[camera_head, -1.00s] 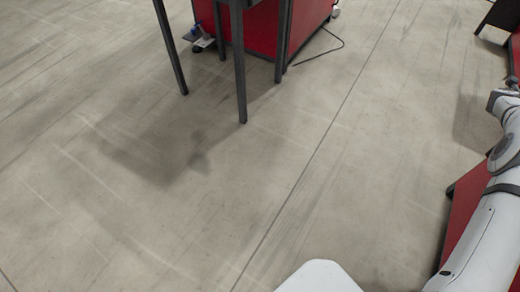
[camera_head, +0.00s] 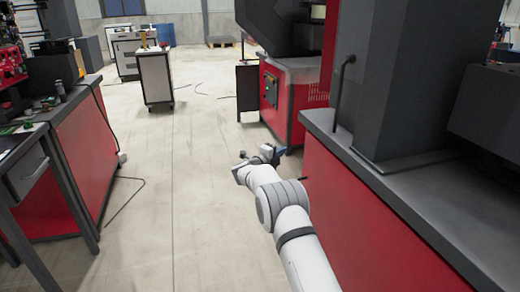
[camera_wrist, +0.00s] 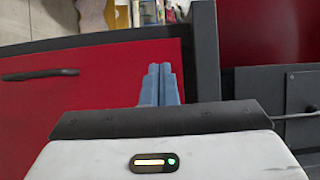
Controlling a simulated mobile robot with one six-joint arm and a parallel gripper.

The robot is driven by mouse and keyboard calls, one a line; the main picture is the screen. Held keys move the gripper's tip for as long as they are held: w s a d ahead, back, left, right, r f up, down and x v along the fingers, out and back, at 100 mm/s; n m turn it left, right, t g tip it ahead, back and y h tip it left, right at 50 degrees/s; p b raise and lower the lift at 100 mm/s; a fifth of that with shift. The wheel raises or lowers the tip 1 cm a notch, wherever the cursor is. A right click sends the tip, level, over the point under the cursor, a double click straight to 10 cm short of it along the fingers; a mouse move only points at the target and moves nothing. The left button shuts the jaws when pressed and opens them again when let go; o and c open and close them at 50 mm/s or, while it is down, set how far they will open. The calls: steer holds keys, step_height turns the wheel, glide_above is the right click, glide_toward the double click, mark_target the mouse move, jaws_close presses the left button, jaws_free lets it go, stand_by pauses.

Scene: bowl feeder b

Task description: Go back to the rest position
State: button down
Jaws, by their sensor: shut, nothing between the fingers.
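My gripper (camera_wrist: 160,84) shows in the wrist view with its two blue-grey fingers side by side, shut and empty. In the head view my gripper (camera_head: 280,150) is small at the far end of my white arm, which reaches forward from the bottom centre. It is in the air in front of the red machine at the back and left of the red cabinet on the right. The wrist view shows a red panel with a dark handle (camera_wrist: 40,75) behind the fingers.
A red cabinet with a grey top (camera_head: 400,190) stands close on the right of my arm. A red workbench (camera_head: 85,150) and a dark-legged table (camera_head: 28,165) are on the left. A white cart (camera_head: 155,78) stands farther back. The floor (camera_head: 190,180) between is mostly clear, with a cable on it.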

step_height(320, 180, up, 19)
steer(key=s+a+n+t+y+p, duration=0.2)
steer(key=n+t+y+p, duration=0.1)
steer(key=n+y+p, duration=0.45)
steer(key=s+r+n+g+y+p, duration=0.2)
steer(key=s+r+n+y+p, duration=0.35)
steer(key=s+r+n, duration=0.4)
steer(key=s+d+r+n+g+p, duration=0.1)
steer(key=s+d+n+g+p, duration=0.2)
steer(key=s, duration=1.3)
steer(key=s+d+r+n+g+h+p, duration=0.1)
steer(key=s+d+g+p, duration=0.4)
steer(key=s, duration=1.1)
steer(key=s+d+r+n+g+p, duration=0.2)
steer(key=s+d+n+g+p, duration=0.2)
steer(key=s, duration=1.1)
steer(key=shift+s+d+r+n+p, duration=0.4)
steer(key=shift+d+n+p, duration=0.1)
steer(key=shift+p, duration=0.7)
